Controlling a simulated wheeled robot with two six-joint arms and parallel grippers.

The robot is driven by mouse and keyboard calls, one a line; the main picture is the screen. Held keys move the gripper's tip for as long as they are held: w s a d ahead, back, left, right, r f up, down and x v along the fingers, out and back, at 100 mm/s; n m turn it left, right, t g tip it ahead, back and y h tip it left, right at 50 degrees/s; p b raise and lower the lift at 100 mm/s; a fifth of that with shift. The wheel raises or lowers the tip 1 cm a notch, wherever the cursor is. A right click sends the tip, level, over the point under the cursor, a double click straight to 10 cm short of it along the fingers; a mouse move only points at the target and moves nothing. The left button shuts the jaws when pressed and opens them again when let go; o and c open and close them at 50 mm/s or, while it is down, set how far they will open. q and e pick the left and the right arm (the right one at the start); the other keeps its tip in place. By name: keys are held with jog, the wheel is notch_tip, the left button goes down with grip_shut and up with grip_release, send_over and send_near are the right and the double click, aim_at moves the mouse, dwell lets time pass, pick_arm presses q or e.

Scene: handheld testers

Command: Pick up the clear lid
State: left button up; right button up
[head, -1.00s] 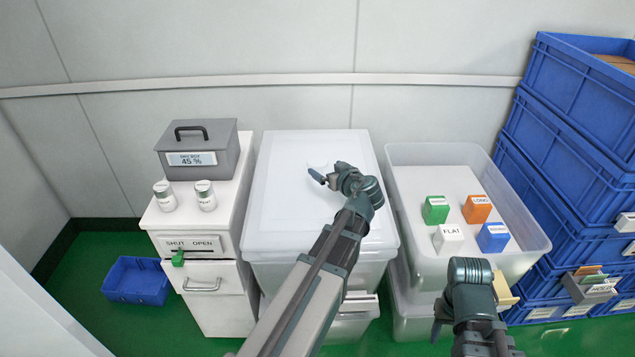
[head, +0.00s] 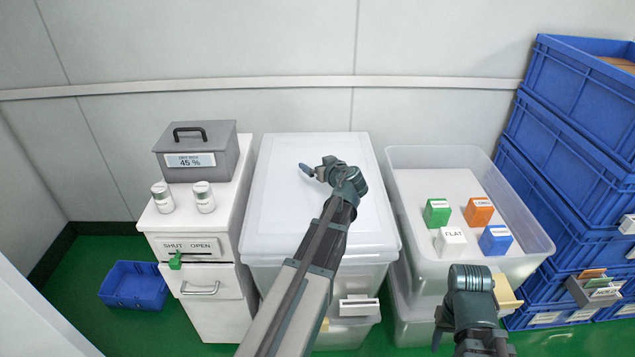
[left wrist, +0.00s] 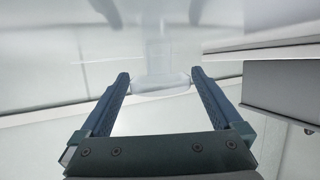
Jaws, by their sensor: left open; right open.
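The clear lid (head: 285,225) appears as a pale translucent sheet lying flat on top of the middle bin. My left gripper (head: 314,170) is open over the back half of the lid. In the left wrist view my left gripper (left wrist: 160,80) has its two fingers spread, and a clear raised piece of the lid (left wrist: 160,84) shows between the fingertips. I cannot tell whether the fingers touch it. My right gripper (head: 440,326) is low at the front right, in front of the open bin, away from the lid; its fingers are mostly hidden.
A grey box (head: 200,148) and two small jars stand on the white cabinet (head: 158,218) at left. An open translucent bin (head: 530,245) at right holds several coloured blocks. Blue crates (head: 570,160) are stacked at far right. A blue tub (head: 135,285) sits on the green floor.

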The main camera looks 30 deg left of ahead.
pick_arm(q)
grip_shut()
dwell(0.4)
jog(key=shift+r, duration=0.2)
jog(key=shift+r+p, duration=0.6)
jog(key=shift+p, duration=0.15)
notch_tip(320, 180, up, 3)
jog(key=p, duration=0.3)
jog(key=s+d, duration=0.2)
jog(key=d, duration=0.2)
jog(key=s+d, duration=0.3)
jog(key=d, duration=0.2)
jog(key=s+d, duration=0.2)
jog(key=d, duration=0.3)
jog(key=shift+s+r, duration=0.15)
jog(key=shift+r, duration=0.1)
jog(key=shift+s+d, duration=0.1)
jog(key=shift+d, duration=0.05)
